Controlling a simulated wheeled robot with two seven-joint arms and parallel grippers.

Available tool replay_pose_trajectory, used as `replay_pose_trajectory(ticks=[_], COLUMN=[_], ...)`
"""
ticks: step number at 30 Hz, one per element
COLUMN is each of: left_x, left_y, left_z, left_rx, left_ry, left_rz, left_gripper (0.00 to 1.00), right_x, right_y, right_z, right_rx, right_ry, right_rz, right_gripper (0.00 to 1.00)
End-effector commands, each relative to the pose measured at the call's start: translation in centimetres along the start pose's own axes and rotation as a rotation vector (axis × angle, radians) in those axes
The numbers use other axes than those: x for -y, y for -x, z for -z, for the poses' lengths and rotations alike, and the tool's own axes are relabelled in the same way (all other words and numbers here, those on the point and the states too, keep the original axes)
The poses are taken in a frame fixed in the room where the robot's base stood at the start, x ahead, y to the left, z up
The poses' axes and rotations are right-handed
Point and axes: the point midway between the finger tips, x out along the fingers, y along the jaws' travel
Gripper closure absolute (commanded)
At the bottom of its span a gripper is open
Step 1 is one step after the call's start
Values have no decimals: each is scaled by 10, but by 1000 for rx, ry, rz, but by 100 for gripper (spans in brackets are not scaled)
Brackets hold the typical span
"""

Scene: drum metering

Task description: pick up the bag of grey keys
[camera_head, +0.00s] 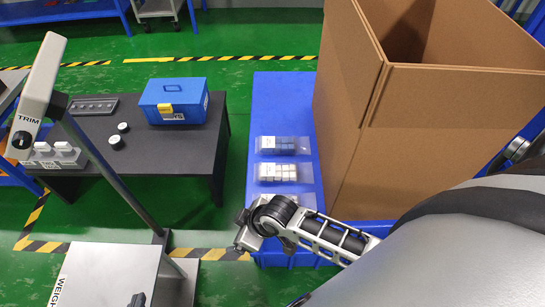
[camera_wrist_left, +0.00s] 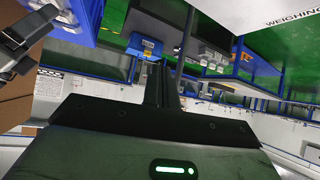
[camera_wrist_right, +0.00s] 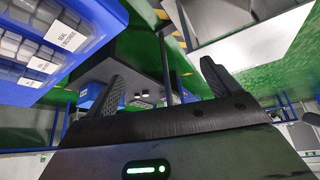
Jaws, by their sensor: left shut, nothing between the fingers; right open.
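Three clear bags of small keys lie in a row on the blue bench (camera_head: 262,105). The farthest bag (camera_head: 280,144) holds dark blue keys and the middle bag (camera_head: 278,172) holds whitish ones. The nearest bag (camera_head: 306,201) looks pale grey, but my right arm hides most of it, so its colour is uncertain. My left gripper (camera_head: 137,299) is at the bottom edge over the weighing stand, away from the bags. Its fingers are together and empty in the left wrist view (camera_wrist_left: 160,85). My right gripper (camera_wrist_right: 162,82) is open and empty in the right wrist view.
A large open cardboard box (camera_head: 450,135) stands right of the bags. A black table (camera_head: 180,160) with a blue case (camera_head: 174,101) stands to the left. The weighing stand (camera_head: 105,275) and its post are at the lower left. Green floor lies between table and bench.

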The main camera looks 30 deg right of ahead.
Motion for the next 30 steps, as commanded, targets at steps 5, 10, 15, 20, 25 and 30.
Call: replay_pose_trajectory(ticks=[5,10,15,20,25,30], left_x=[2,3,4,3,-5,-8], left_y=[2,2,-1,-13,-21,-31], left_z=[9,4,-3,-18,-22,-28], left_rx=[-8,5,14,10,-14,-44], left_ry=[-3,-2,0,3,3,38], left_rz=[4,8,11,7,-19,-35], left_gripper=[100,100,100,100,100,100], right_x=[-65,-123,-147,-150,-151,-152], right_y=[-6,19,32,12,-14,-36], right_z=[16,20,20,3,-16,-34], right_rx=[325,558,655,666,663,662], right_ry=[252,351,375,376,376,376], right_rz=[52,76,89,91,90,90], right_gripper=[11,11,11,11,11,11])
